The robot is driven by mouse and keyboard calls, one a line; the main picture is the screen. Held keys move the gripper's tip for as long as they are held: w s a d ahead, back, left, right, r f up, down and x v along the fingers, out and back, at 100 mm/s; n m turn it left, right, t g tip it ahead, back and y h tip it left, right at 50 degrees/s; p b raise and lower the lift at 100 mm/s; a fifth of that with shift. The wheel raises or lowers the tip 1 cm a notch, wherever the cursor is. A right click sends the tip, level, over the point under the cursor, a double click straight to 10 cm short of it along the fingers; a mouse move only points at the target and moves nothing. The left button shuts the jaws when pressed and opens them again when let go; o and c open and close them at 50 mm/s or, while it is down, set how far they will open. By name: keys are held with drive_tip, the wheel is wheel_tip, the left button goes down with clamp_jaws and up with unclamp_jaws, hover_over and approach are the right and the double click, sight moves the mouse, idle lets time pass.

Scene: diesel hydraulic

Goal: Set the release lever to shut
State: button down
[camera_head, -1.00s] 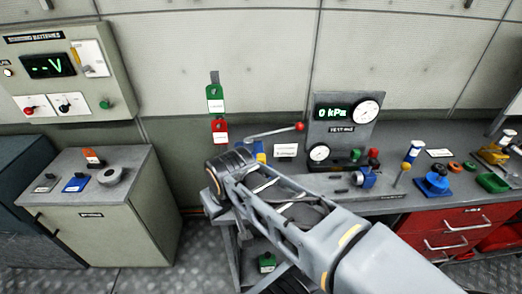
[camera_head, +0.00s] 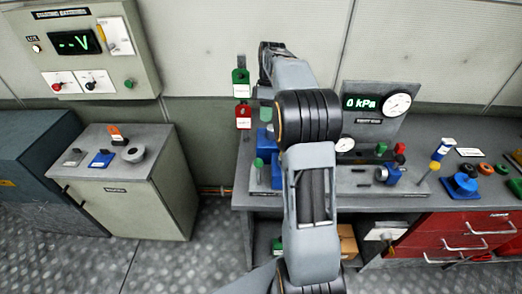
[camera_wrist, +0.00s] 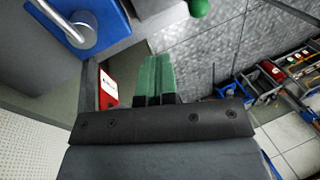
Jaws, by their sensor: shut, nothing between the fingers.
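A green ball knob (camera_head: 258,163) stands at the left end of the bench, in front of a blue block (camera_head: 265,138); it may belong to the release lever, but I cannot tell. My arm hides much of that area. In the wrist view a green ball knob (camera_wrist: 198,8) shows at the top edge, and a blue part (camera_wrist: 112,18) with a metal rod is at upper left. My gripper (camera_wrist: 157,62) has its green fingers together, empty, apart from the knob in the picture.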

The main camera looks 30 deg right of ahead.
drive_tip(key=p, duration=0.1)
approach(259, 172)
drive_tip(key=w+d+f, duration=0.3)
drive_tip(key=w, duration=0.1)
drive_tip(key=shift+s+a+f+p, duration=0.2)
drive_tip(key=shift+s+a+p, duration=0.35)
drive_tip(key=shift+s+a, duration=0.8)
drive_tip(key=shift+s+d, duration=0.1)
drive_tip(key=shift+f, duration=0.1)
